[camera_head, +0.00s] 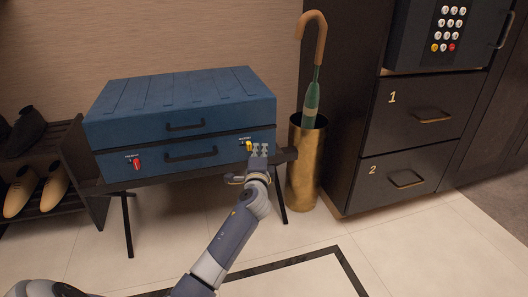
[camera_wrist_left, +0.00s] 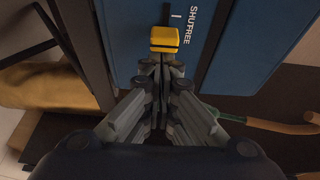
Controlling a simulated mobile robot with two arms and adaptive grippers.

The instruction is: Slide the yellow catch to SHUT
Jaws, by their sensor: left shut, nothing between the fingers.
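The yellow catch (camera_head: 249,145) is on the front right of the lower blue case (camera_head: 225,147). In the left wrist view the yellow catch (camera_wrist_left: 164,38) sits in a short dark slot, beside the FREE end of a partly legible SHUT/FREE label (camera_wrist_left: 193,22). The slot runs on from it toward the SHUT end. My left gripper (camera_head: 259,149) is shut and empty, just right of the catch. Its closed fingertips (camera_wrist_left: 161,68) are right against or very near the catch; I cannot tell if they touch. My right gripper is not in view.
A red catch (camera_head: 136,163) is on the front left of the case, which rests on a dark rack (camera_head: 120,186). A brass umbrella stand (camera_head: 303,175) with a green umbrella stands close right of my gripper. Drawers (camera_head: 417,114) are farther right. Shoes are at left.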

